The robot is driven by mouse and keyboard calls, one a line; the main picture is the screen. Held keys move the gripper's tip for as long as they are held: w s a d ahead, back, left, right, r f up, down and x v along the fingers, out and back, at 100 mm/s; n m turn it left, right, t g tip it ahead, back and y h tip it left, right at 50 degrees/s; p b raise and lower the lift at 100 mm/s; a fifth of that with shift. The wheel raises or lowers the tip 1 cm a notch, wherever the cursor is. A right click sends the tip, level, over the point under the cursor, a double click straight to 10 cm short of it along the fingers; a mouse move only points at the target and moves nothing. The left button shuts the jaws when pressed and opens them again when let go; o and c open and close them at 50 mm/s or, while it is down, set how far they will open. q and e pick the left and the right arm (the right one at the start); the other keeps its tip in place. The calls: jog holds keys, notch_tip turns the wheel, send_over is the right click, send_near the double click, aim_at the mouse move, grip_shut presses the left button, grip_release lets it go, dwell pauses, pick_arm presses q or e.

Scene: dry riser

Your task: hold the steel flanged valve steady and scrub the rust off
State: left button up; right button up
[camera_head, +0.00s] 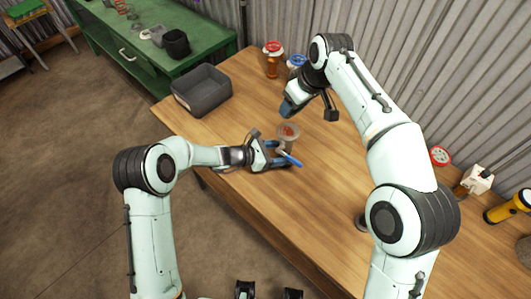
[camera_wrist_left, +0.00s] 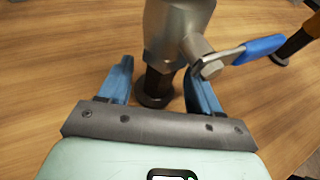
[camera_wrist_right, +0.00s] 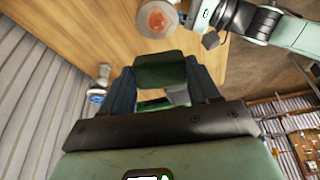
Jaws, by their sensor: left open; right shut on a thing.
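The steel flanged valve (camera_head: 289,142) stands upright on the wooden table, with an orange rust patch on its top and a blue-handled lever at its side. Its grey body (camera_wrist_left: 178,25) and dark lower stem show in the left wrist view. My left gripper (camera_wrist_left: 158,80) is open, its blue fingers on either side of the lower stem with gaps visible. My right gripper (camera_head: 291,105) is above and behind the valve, shut on a dark green scrubbing block (camera_wrist_right: 160,70). The rusty valve top (camera_wrist_right: 157,18) shows beyond the block, apart from it.
A grey bin (camera_head: 202,95) stands at the table's left end. A yellow flashlight (camera_head: 505,207) lies at the right. A green workbench (camera_head: 130,50) is behind. The table in front of the valve is clear.

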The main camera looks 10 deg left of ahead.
aim_at(288, 152)
pick_arm(q)
jog(key=shift+x, duration=1.8)
